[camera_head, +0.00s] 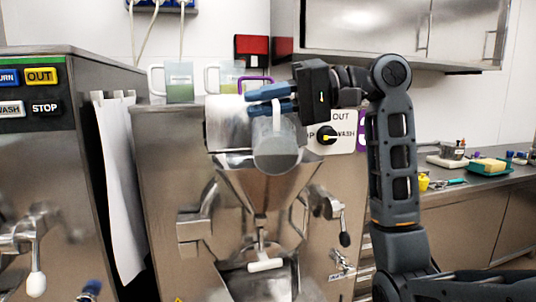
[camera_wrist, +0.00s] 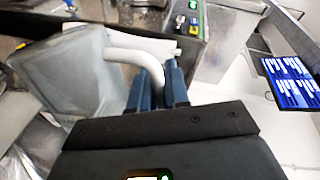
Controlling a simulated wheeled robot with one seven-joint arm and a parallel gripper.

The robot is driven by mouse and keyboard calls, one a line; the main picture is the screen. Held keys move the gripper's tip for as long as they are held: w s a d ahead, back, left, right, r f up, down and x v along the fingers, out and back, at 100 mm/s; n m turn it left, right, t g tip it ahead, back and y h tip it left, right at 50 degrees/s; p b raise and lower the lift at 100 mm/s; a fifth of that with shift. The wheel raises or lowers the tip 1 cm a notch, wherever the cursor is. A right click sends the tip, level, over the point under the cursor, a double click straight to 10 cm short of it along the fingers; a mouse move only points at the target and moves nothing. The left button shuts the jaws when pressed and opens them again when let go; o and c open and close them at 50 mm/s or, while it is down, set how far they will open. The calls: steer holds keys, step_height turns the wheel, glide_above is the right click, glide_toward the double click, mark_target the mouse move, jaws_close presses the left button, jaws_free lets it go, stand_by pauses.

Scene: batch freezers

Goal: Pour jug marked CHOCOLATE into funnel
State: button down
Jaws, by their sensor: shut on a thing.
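My gripper (camera_head: 272,99) has its blue fingers shut on the handle of a translucent jug (camera_head: 276,153). The jug is held over the steel funnel (camera_head: 265,183) on the front of the middle machine, and it looks tilted. In the wrist view the jug (camera_wrist: 75,68) is at the left, and its pale handle runs between the blue fingers (camera_wrist: 158,88). No label on this jug can be read, and I cannot tell how much is in it. The funnel's opening is partly hidden behind the jug.
Two jugs, one with green contents (camera_head: 180,84) and one with yellowish contents (camera_head: 229,78), stand on the machine top. Another machine (camera_head: 60,160) with buttons stands at left. A counter (camera_head: 490,180) with tools and a green tray (camera_head: 487,167) is at right. A cabinet (camera_head: 370,28) hangs above.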

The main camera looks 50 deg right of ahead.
mark_target(262, 118)
steer(key=shift+w+d+r+m+p, duration=0.2)
steer(key=shift+w+d+m+p, duration=0.1)
steer(key=shift+w+d+p, duration=0.2)
steer(key=shift+w, duration=0.1)
steer(key=shift+w+d+r+m, duration=0.15)
steer(key=shift+r+m, duration=0.2)
steer(key=shift+m, duration=0.15)
stand_by(0.3)
steer(key=shift+w+d+r+m+g+y, duration=0.3)
steer(key=shift+w+d+m, duration=0.05)
steer(key=shift+m, duration=0.15)
stand_by(0.4)
steer(key=shift+w+d+r+m, duration=0.2)
steer(key=shift+w+d+m, duration=0.3)
steer(key=shift+m, duration=0.1)
stand_by(0.4)
